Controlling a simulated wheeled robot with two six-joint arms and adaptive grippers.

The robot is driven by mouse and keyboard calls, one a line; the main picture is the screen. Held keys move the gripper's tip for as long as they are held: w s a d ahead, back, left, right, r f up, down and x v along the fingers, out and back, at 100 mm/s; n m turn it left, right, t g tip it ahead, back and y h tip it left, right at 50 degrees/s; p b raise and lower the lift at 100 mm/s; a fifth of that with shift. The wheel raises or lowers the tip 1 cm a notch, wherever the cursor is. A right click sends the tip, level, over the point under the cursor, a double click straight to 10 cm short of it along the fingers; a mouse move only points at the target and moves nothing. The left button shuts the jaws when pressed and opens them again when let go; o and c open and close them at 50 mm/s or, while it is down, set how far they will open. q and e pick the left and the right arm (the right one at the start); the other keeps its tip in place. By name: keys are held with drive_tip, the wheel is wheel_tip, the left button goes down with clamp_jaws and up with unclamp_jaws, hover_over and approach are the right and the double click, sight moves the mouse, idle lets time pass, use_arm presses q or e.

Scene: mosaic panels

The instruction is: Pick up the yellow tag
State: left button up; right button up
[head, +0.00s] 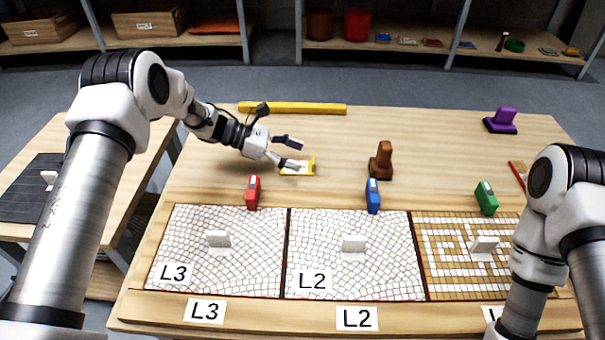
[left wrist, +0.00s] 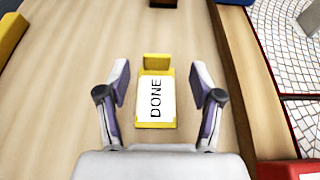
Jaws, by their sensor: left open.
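The yellow tag (head: 311,165) lies on the wooden table behind the mosaic panels. In the left wrist view the yellow tag (left wrist: 156,65) has a white face reading DONE and a raised yellow end. My left gripper (head: 296,152) is open at the tag, and the head view shows a finger overlapping part of it. In the left wrist view the fingers of my left gripper (left wrist: 159,85) stand on either side of the tag, with gaps to both. My right arm shows at the right edge of the head view, but its gripper is out of view.
Red (head: 253,192), blue (head: 373,195) and green (head: 486,198) blocks stand along the panels' back edge. A brown stamp-like object (head: 381,160) stands right of the tag. A yellow bar (head: 292,108) lies at the back. A purple object (head: 501,121) sits at the far right.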

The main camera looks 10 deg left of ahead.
sight(313, 160)
use_arm(q)
drive_tip(key=b+x, duration=0.1)
drive_tip(key=x, duration=0.4)
drive_tip(key=shift+w+f+b, duration=0.2)
drive_tip(key=shift+f+b, duration=0.1)
drive_tip(key=shift+b, duration=0.1)
drive_tip(key=shift+d, duration=0.1)
drive_tip(key=shift+r, duration=0.1)
drive_tip(key=c, duration=0.9)
